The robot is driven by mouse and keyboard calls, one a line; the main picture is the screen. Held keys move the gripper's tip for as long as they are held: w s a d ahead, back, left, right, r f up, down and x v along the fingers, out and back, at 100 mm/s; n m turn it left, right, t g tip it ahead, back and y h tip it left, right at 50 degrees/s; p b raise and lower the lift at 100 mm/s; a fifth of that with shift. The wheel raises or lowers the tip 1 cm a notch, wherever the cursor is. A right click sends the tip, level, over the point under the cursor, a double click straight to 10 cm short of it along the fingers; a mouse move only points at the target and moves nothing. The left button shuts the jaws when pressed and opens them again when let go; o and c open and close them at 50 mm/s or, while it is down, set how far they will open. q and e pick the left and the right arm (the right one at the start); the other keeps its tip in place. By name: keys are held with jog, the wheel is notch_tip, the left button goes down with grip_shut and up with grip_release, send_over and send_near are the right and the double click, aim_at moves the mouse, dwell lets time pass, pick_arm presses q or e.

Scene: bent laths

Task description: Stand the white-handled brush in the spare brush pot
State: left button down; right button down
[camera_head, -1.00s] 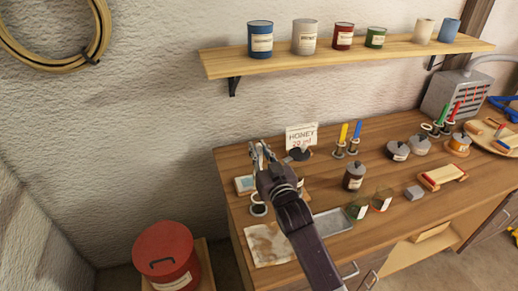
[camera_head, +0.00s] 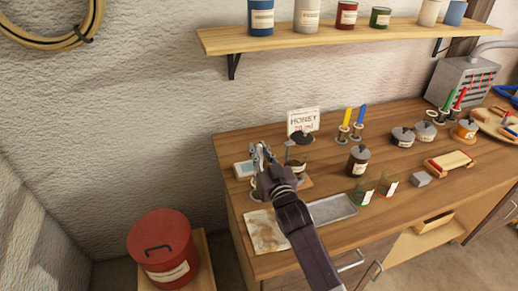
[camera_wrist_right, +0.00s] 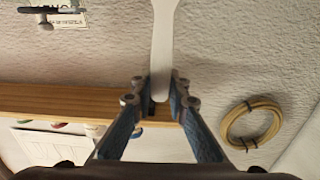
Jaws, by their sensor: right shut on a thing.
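My right gripper (camera_head: 261,155) is over the left end of the workbench, in front of the wall. In the right wrist view it (camera_wrist_right: 160,100) is shut on the white handle (camera_wrist_right: 162,55) of the brush, which runs up to the top picture edge. Its far end is out of that view, and I cannot make out the brush in the head view. Brush pots stand on the bench: one holds a yellow-handled brush (camera_head: 346,117), another a blue-handled one (camera_head: 361,115). Green (camera_head: 448,100) and red (camera_head: 460,97) handles stand farther right. I cannot tell which pot is the spare. My left gripper is out of view.
Jars (camera_head: 358,161), a metal tray (camera_head: 332,209) and a stained cloth (camera_head: 267,231) lie on the bench (camera_head: 300,257). A shelf (camera_head: 330,40) with tins hangs above.

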jog(key=shift+f, duration=0.35)
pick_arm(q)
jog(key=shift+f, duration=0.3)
pick_arm(e)
jog(key=c, duration=1.8)
grip_release()
jog(key=v, duration=1.2)
